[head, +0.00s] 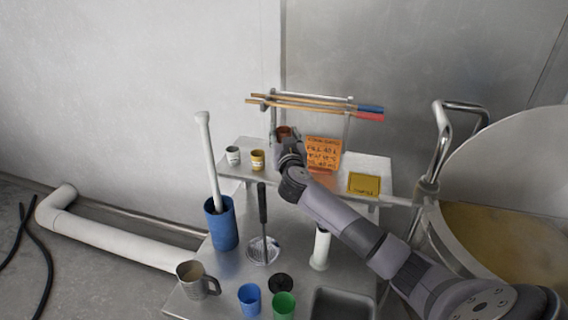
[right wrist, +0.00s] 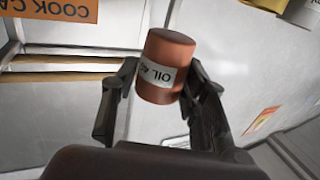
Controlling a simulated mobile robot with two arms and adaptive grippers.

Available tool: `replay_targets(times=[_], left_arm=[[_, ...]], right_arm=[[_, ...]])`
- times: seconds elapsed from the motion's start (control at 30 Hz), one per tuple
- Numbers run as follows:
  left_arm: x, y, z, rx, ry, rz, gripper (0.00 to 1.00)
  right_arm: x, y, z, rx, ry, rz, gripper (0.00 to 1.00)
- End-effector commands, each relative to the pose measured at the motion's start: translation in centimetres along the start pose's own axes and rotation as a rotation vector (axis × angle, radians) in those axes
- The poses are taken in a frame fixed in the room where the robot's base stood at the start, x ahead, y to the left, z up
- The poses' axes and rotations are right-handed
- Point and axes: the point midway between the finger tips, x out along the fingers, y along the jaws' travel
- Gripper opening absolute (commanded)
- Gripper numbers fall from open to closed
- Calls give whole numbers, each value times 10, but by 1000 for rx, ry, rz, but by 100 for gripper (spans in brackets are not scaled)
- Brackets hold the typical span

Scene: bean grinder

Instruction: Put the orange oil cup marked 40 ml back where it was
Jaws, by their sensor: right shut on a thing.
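The orange-brown oil cup (right wrist: 167,62) is between the fingers of my right gripper (right wrist: 160,92) in the right wrist view. Its white label reads "OIL 4…" upside down, the rest turned out of sight. In the head view the oil cup (head: 283,132) shows above my right gripper (head: 290,148), over the back shelf (head: 372,166). I cannot tell if the cup touches the shelf. A white cup (head: 233,156) and a yellow cup (head: 257,160) stand on the shelf to its left. My left gripper is not in view.
An orange sign (head: 323,152) and a yellow sign (head: 364,184) are right of the gripper. A rack with sticks (head: 300,102) is behind. A blue container (head: 221,225), mug (head: 197,280), blue cup (head: 249,299) and green cup (head: 284,305) stand on the lower table.

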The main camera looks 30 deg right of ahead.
Motion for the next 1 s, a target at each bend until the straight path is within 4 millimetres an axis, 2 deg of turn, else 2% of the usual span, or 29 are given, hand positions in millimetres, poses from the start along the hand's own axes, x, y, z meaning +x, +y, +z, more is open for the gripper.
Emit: replay_targets(times=[0.03, 0.1, 0.3, 0.37, 0.47, 0.6, 0.77, 1.0], left_arm=[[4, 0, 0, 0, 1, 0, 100], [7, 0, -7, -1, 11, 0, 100], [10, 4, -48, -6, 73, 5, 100], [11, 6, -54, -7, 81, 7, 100], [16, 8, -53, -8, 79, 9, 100], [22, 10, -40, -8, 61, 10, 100], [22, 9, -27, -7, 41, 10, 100], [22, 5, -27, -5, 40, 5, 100]], right_arm=[[-1, 0, 17, -2, -6, 0, 8], [0, -1, 32, 0, -5, 1, 8], [0, -1, 51, 1, 0, 0, 8], [0, -1, 56, 0, 0, -1, 8], [0, -1, 73, -1, -3, 0, 8], [0, -1, 91, -1, -1, 0, 8], [0, -1, 94, 1, 1, -1, 8], [0, -1, 95, -1, 0, -1, 8]])
